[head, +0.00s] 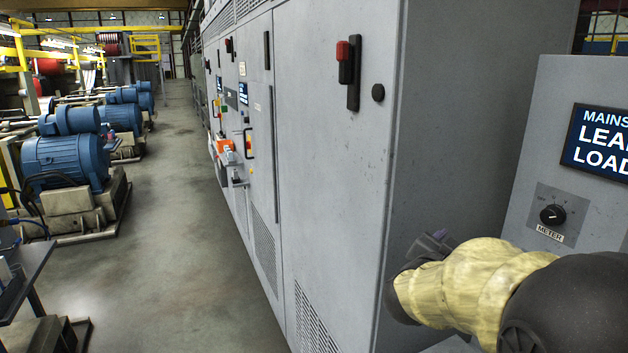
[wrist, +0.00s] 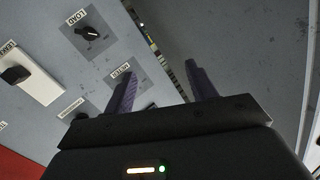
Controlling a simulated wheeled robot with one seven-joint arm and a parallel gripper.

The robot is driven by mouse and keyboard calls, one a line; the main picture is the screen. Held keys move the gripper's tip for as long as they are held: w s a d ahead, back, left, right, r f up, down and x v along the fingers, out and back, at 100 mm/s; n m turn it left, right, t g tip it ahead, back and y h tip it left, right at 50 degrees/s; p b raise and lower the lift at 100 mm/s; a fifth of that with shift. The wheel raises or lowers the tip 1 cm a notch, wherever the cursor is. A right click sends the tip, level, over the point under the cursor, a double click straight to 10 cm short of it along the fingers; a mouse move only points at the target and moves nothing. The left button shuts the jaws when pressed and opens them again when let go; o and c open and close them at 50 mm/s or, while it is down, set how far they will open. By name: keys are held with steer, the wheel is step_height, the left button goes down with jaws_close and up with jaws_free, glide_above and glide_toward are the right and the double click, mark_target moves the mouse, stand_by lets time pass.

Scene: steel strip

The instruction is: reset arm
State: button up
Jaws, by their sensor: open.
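My arm, in a pale yellow sleeve, reaches in from the lower right of the head view. My gripper (head: 432,243) is at its end, between the tall grey cabinet and the meter panel, and is partly hidden by the wrist. In the wrist view my gripper (wrist: 158,85) shows two purple fingers standing apart with nothing between them. Behind the fingers is the grey panel (wrist: 62,62) with the METER label (wrist: 121,71) near the left finger. The fingers appear apart from the panel.
A tall grey cabinet (head: 335,190) with a red-topped handle (head: 344,62) stands left of my gripper. The meter panel (head: 520,215) with a black knob (head: 552,214) is at right. Blue motors (head: 65,158) line the left. The concrete aisle (head: 185,215) is clear.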

steer(key=s+a+f+n+g+y, duration=0.2)
steer(key=s+a+f+n+y, duration=0.1)
steer(key=a+f+n+y, duration=0.9)
steer(key=s+a+f+g, duration=0.1)
steer(key=s+f+g, duration=0.6)
steer(key=s+f, duration=0.4)
steer(key=s, duration=0.3)
steer(key=shift+s+a+g, duration=0.2)
steer(key=shift+s+g, duration=0.1)
steer(key=shift+f, duration=0.1)
steer(key=c, duration=0.4)
steer(key=shift+w, duration=0.15)
steer(key=shift+c, duration=0.3)
